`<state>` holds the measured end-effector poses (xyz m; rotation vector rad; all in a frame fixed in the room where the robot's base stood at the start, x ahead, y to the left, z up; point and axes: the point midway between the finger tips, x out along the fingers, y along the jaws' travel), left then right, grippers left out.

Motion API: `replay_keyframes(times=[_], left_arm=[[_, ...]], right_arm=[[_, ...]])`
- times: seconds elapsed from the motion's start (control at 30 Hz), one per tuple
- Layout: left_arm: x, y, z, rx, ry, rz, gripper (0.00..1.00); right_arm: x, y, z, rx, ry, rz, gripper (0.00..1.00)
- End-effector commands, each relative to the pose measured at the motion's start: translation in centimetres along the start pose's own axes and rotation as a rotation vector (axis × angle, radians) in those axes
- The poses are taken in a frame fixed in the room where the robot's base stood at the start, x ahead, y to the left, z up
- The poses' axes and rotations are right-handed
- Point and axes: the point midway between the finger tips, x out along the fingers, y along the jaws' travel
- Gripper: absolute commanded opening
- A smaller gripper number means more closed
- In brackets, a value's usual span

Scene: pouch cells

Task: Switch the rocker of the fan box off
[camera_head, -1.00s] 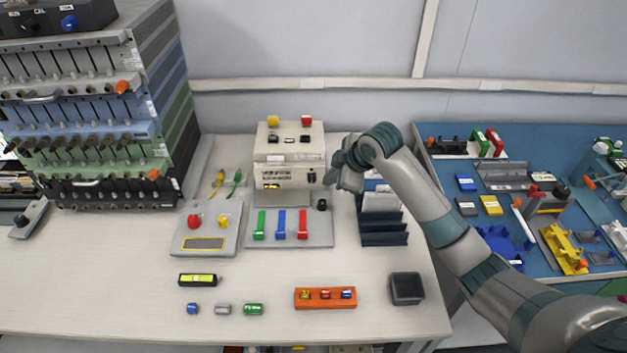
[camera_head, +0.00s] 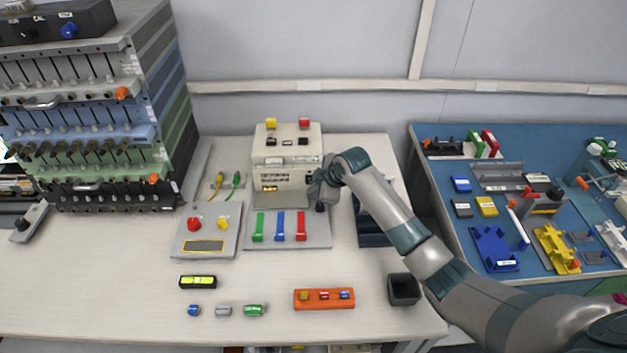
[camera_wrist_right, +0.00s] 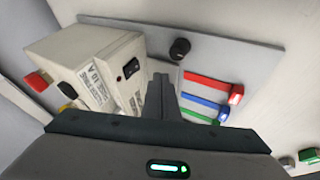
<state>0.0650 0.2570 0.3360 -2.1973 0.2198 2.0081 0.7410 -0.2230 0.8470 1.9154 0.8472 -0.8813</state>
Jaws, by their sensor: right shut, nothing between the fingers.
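A beige box (camera_head: 285,150), with a labelled front, stands at the back of the table; I take it to be the fan box. It also shows in the right wrist view (camera_wrist_right: 75,58). A black rocker (camera_wrist_right: 131,67) with a small red mark is on its face; I cannot tell which way it is tipped. My right gripper (camera_head: 316,196) is at the box's right front corner; in the right wrist view its fingers (camera_wrist_right: 161,88) are shut and empty, apart from the rocker in the picture. My left gripper is not in view.
A panel (camera_head: 220,250) with red and yellow buttons lies left. A dark bin (camera_head: 404,289) stands front right.

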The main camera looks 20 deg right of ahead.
Motion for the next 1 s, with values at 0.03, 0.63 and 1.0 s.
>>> replay_keyframes(times=[0.03,0.63,1.0], left_arm=[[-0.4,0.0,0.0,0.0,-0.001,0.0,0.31],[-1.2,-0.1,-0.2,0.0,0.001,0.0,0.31],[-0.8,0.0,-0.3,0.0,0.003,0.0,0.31]], right_arm=[[0.1,0.8,-0.1,0.004,0.0,0.001,0.0],[2.0,3.3,0.2,0.001,0.001,0.0,0.0],[2.3,3.4,0.4,-0.011,0.004,0.029,0.0]])
